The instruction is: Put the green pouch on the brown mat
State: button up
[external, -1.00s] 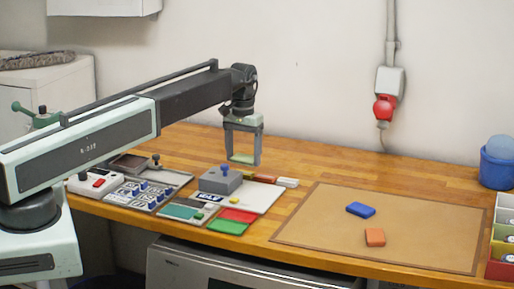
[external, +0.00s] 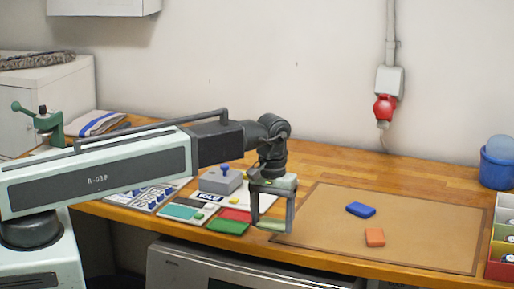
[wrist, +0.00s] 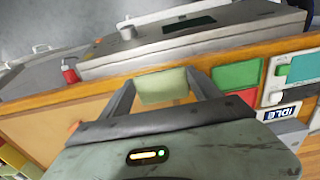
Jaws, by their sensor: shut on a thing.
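My gripper (external: 271,222) is shut on a pale green pouch (wrist: 162,87), which spans the space between its two fingers. The pouch also shows in the external view (external: 272,226), low between the fingertips, near the left edge of the brown mat. It appears to be held above the worktop; the exact height is hard to tell. The brown mat (external: 320,222) lies flat on the right half of the bench. A blue pouch (external: 361,209) and an orange pouch (external: 375,237) lie on it, apart from each other.
Left of the mat are a darker green flat piece (external: 229,226), a red one (external: 236,215), a grey box with a blue knob (external: 221,180) and several panels. A blue tub (external: 496,168) and coloured bins (external: 500,247) stand at the right. The mat's left part is bare.

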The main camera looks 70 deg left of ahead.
jog(key=b, duration=0.1)
send_over(317, 233)
jog(key=shift+f, duration=0.7)
notch_tip(317, 233, down, 4)
jog(key=b, duration=0.4)
jog(key=shift+w+a, duration=0.1)
jog(key=shift+w, duration=0.05)
jog(key=shift+r, duration=0.25)
jog(key=shift+f, duration=0.2)
jog(key=o, duration=1.4)
jog(key=shift+c, duration=0.2)
